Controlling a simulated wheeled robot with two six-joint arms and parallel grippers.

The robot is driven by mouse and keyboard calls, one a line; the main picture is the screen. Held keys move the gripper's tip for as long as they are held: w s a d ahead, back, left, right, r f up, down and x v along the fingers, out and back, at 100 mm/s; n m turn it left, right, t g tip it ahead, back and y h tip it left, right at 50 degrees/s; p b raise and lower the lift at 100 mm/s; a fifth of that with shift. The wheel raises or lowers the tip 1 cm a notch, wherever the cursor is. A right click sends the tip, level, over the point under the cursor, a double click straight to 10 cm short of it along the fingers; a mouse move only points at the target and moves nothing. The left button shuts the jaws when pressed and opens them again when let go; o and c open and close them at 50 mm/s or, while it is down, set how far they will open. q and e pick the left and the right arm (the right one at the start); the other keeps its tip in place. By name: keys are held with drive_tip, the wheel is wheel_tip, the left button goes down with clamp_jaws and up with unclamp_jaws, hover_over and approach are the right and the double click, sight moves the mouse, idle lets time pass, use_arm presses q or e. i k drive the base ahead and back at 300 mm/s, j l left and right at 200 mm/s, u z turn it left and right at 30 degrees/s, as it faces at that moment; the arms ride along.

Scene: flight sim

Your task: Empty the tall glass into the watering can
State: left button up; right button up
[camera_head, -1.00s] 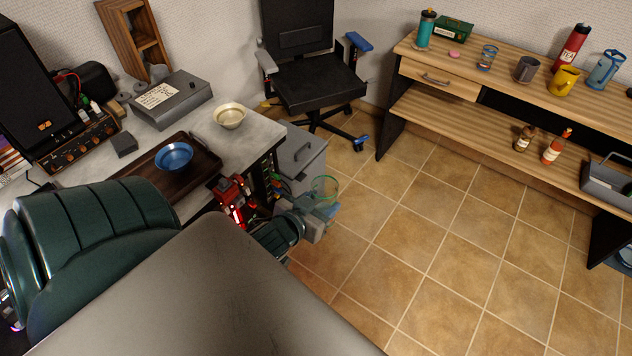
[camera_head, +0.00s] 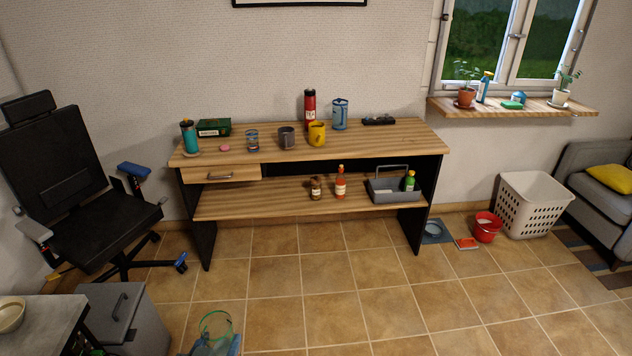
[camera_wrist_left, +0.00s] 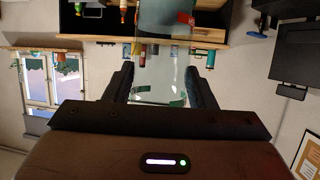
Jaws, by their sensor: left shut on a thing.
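The tall glass (camera_head: 215,324) is clear with a greenish rim and shows at the bottom edge of the head view. My left gripper (camera_head: 213,346) is shut around it and holds it above the floor, roughly upright. In the left wrist view the see-through glass (camera_wrist_left: 162,65) stands between the two dark fingers of my left gripper (camera_wrist_left: 162,85). Whether it holds any liquid cannot be told. I cannot pick out a watering can for certain; a small blue object (camera_head: 518,97) on the windowsill is too small to identify. My right gripper is not in view.
A wooden desk (camera_head: 380,143) with cups and bottles stands against the wall ahead. An office chair (camera_head: 85,190) and a grey cabinet (camera_head: 125,318) are at left. A windowsill (camera_head: 545,110) with potted plants, a white basket (camera_head: 530,205) and a red bucket (camera_head: 486,228) are at right. The tiled floor between is clear.

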sight(316, 129)
drive_tip(key=i+z, duration=0.2)
drive_tip(key=z, duration=0.3)
drive_tip(key=i+j+z, duration=0.15)
drive_tip(key=z, duration=0.35)
drive_tip(key=i+j+z, duration=0.2)
drive_tip(key=i+j, duration=0.25)
drive_tip(key=i+j+z, duration=0.25)
drive_tip(key=i+j, duration=0.15)
drive_tip(key=j, duration=0.2)
drive_tip(key=i+j, duration=0.25)
drive_tip(key=j, duration=0.15)
drive_tip(key=i+j, duration=0.25)
drive_tip(key=j, duration=0.15)
